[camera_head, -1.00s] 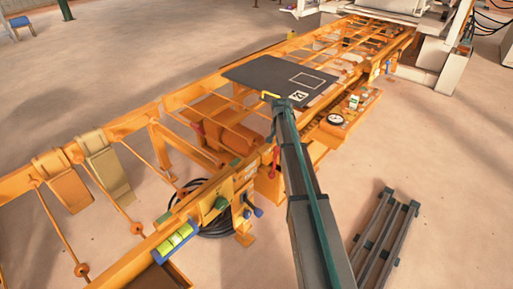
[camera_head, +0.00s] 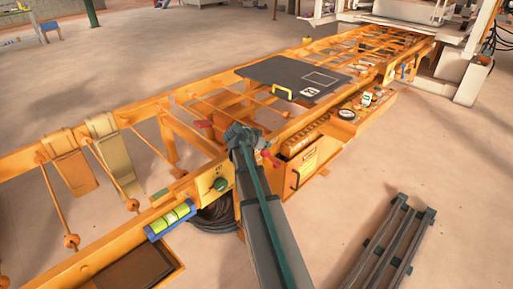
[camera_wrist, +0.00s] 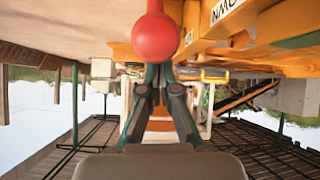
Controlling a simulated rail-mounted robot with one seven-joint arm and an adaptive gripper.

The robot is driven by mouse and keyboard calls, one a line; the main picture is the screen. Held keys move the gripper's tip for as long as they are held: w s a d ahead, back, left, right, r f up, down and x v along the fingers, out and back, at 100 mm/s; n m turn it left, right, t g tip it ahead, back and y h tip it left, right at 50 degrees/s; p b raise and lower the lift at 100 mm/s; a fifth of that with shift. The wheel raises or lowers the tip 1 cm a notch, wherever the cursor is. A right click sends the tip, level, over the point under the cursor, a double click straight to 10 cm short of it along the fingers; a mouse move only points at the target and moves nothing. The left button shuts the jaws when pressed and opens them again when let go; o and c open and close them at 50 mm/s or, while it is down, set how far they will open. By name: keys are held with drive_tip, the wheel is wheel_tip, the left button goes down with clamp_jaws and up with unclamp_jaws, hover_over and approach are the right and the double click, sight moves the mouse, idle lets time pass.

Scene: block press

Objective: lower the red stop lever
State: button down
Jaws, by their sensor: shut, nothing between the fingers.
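A red ball knob (camera_wrist: 155,37) on a red stem is large in the wrist view, just beyond the fingertips. The wrist picture looks upside down, with sky at the bottom. My gripper (camera_wrist: 157,72) is shut and empty, its fingertips close to the knob; I cannot tell whether they touch it. In the head view my gripper (camera_head: 238,132) is over the near rail of the orange frame. I cannot tell for certain which one is the knob.
The orange frame (camera_head: 160,200) runs from lower left to upper right. A dark plate (camera_head: 290,78) with a yellow handle lies on it. A gauge (camera_head: 346,113) sits on a side shelf. A grey rack (camera_head: 390,240) stands on the floor at right.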

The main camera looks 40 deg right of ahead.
drive_tip(key=shift+s+a+f, duration=0.15)
drive_tip(key=shift+a+f, duration=0.15)
drive_tip(key=shift+a, duration=0.05)
drive_tip(key=shift+s+a+f+b, duration=0.1)
drive_tip(key=shift+a+f+b, duration=0.05)
drive_tip(key=shift+b, duration=0.15)
drive_tip(key=shift+w+d+r, duration=0.25)
drive_tip(key=shift+d+r, duration=0.1)
drive_tip(key=shift+r, duration=0.05)
drive_tip(key=a+r, duration=0.5)
drive_tip(key=r, duration=0.3)
drive_tip(key=shift+s+p, duration=0.4)
